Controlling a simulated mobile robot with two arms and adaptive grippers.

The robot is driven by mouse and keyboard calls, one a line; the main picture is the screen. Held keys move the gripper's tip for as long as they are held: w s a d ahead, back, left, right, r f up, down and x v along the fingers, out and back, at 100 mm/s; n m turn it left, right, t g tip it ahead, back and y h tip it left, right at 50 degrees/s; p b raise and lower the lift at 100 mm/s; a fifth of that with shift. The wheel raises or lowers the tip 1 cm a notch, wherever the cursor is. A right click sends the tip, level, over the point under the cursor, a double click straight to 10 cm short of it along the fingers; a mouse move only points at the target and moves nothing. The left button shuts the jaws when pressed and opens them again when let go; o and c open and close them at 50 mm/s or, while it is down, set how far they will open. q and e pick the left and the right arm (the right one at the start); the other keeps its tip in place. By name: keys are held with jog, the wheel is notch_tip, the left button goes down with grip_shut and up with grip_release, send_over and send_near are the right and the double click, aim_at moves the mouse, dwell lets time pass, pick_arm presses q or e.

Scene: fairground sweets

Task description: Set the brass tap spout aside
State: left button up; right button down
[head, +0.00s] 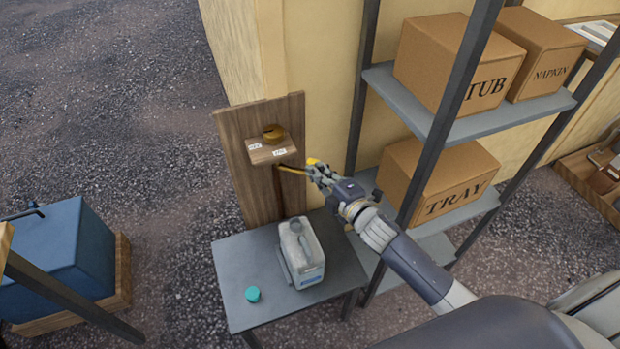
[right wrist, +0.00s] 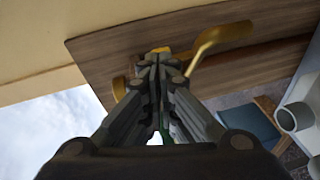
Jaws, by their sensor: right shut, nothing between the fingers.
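A wooden board (head: 243,190) stands behind the small table, with a wooden block (head: 268,151) on it bearing two small labels. A round brass piece (head: 273,133) sits on top of the block. A thin brass spout (head: 291,170) shows below the block, running toward my right gripper (head: 314,168). In the right wrist view a curved brass piece (right wrist: 218,40), seemingly the spout, lies just past the fingertips against the wood. My right gripper (right wrist: 157,66) is shut with nothing in it, close to the brass; touching or apart, I cannot tell. My left gripper is out of view.
A grey table (head: 240,258) holds a translucent jug (head: 301,254) and a teal cap (head: 253,294). A metal shelf (head: 470,212) with cardboard boxes (head: 430,68) stands close on the right. A blue box (head: 62,255) is at left.

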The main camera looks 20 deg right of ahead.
jog(key=w+d, duration=0.4)
jog(key=w, duration=0.2)
jog(key=shift+w+d, duration=0.15)
dwell(0.7)
jog(key=v, duration=0.7)
jog(key=shift+s, duration=0.2)
jog(key=shift+w+d, duration=0.1)
dwell(0.5)
